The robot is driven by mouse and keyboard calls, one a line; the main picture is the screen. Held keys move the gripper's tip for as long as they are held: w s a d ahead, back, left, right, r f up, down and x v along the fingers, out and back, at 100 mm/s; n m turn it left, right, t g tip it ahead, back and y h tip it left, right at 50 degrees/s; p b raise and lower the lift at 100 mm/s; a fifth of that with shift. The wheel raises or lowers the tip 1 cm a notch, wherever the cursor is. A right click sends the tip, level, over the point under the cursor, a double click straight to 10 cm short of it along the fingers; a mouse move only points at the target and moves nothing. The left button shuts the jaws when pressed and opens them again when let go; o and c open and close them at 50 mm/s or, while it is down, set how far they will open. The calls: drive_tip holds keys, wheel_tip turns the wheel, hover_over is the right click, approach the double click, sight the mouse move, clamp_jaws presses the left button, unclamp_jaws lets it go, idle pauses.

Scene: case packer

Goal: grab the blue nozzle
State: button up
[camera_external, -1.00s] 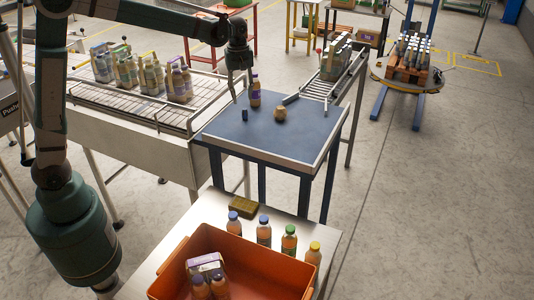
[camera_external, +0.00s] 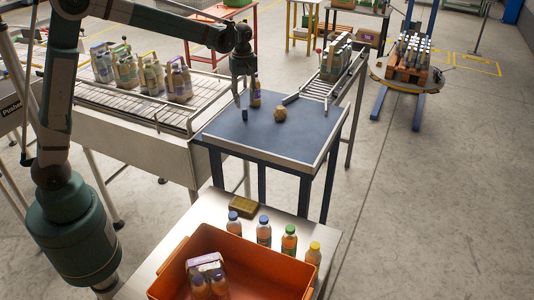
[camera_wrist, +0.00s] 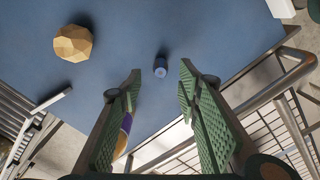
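The blue nozzle (camera_wrist: 160,67) is a small dark blue cylinder on the blue tabletop. In the wrist view it lies beyond my open fingertips, roughly in line with the gap between them. It also shows in the external view (camera_external: 244,115) near the left side of the table, below my gripper. My gripper (camera_wrist: 158,80) is open, with its two green ribbed finger pads apart and nothing between them. In the external view my gripper (camera_external: 241,92) hangs above the table's back left part, and its fingers are small there.
A bottle with a purple label (camera_external: 255,92) stands close to my gripper; it is partly behind the left finger in the wrist view (camera_wrist: 125,124). A metal rail (camera_wrist: 262,70) runs beside the blue table (camera_external: 262,140).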

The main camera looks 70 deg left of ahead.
sight(245, 110)
drive_tip(key=shift+f, duration=0.35)
drive_tip(key=shift+f, duration=0.1)
drive_tip(key=shift+a+f+p, duration=0.1)
drive_tip(key=shift+f+p, duration=0.2)
drive_tip(key=shift+f, duration=2.2)
drive_tip(key=shift+c, duration=0.5)
drive_tip(key=c, duration=0.9)
